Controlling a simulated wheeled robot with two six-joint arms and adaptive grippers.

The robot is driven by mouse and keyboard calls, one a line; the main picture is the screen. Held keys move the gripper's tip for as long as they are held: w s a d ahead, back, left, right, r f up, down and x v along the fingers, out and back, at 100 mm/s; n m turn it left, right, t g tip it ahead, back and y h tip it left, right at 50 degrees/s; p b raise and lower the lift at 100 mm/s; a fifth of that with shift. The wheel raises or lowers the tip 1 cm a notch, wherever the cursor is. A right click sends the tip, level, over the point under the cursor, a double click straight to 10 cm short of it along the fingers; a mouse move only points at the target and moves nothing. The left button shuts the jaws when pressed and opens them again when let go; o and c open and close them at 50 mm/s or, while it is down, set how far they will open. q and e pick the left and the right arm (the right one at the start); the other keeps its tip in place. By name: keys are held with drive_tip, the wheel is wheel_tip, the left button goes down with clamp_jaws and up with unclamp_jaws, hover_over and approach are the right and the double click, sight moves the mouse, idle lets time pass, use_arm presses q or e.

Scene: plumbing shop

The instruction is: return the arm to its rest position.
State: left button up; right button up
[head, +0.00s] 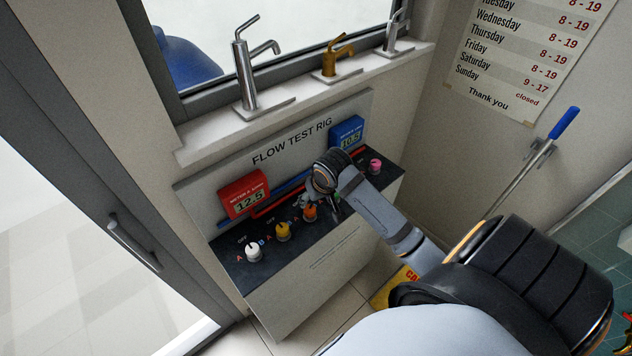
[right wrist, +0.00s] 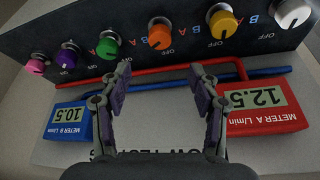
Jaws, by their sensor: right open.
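My right arm (head: 385,215) reaches in from the right over the flow test rig (head: 330,265). In the right wrist view my right gripper (right wrist: 162,82) is open and empty, its two purple-padded fingers apart. It hangs before the rig's knob panel, with the orange knob (right wrist: 159,34) and green knob (right wrist: 107,47) beyond the fingertips. In the head view the wrist hides part of the panel and most of the gripper. My left gripper is in neither view.
A red meter (head: 244,194) reads 12.5 and a blue meter (head: 347,132) reads 10.5. White (head: 253,251), yellow (head: 283,231) and pink (head: 375,166) knobs line the panel. Taps, including a chrome one (head: 245,75), stand on the sill above.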

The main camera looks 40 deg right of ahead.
drive_tip(key=s+a+f+n, duration=0.1)
drive_tip(key=s+a+n, duration=0.15)
drive_tip(key=s, duration=0.55)
drive_tip(key=s+a+f+n, duration=0.1)
drive_tip(key=s+a, duration=0.3)
drive_tip(key=s, duration=0.4)
drive_tip(key=s+d+f+g+b, duration=0.1)
drive_tip(key=f+b, duration=0.1)
drive_tip(key=f, duration=1)
drive_tip(key=s+d+f+b, duration=0.1)
drive_tip(key=f+b, duration=0.1)
drive_tip(key=f, duration=1)
drive_tip(key=s+d+f+g+b, duration=0.1)
drive_tip(key=s+f+b, duration=0.1)
drive_tip(key=f, duration=1)
drive_tip(key=s+f+g+b, duration=0.1)
drive_tip(key=s+f+b, duration=0.3)
drive_tip(key=s+f, duration=1.2)
drive_tip(key=shift+s+d+f+m, duration=0.25)
drive_tip(key=shift+s+f+m, duration=0.1)
drive_tip(key=shift+f+m, duration=0.15)
